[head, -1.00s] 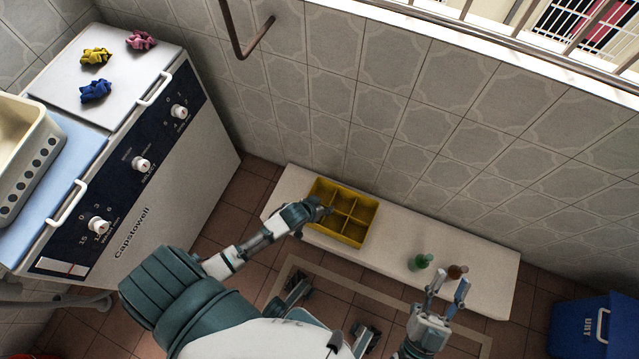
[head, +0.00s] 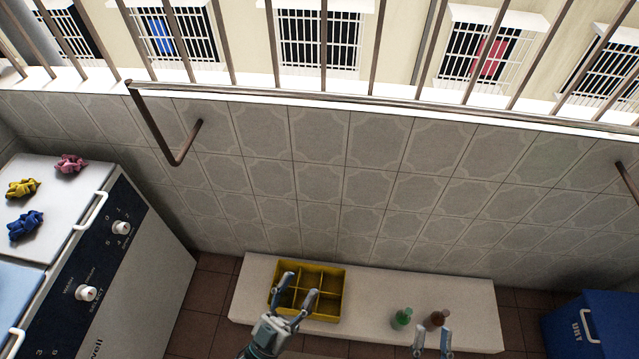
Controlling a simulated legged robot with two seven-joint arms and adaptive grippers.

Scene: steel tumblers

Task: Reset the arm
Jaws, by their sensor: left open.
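My left gripper (head: 298,287) is in the lower middle of the head view, with its two fingers spread and nothing between them. It overlaps the front of the yellow divided box (head: 335,306) in the picture; whether it touches the box I cannot tell. Most of both arms is out of view.
A washing machine (head: 140,265) with yellow, blue and pink cloths is at left. A blue bin (head: 590,325) is at lower right. A barred window runs along the top.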

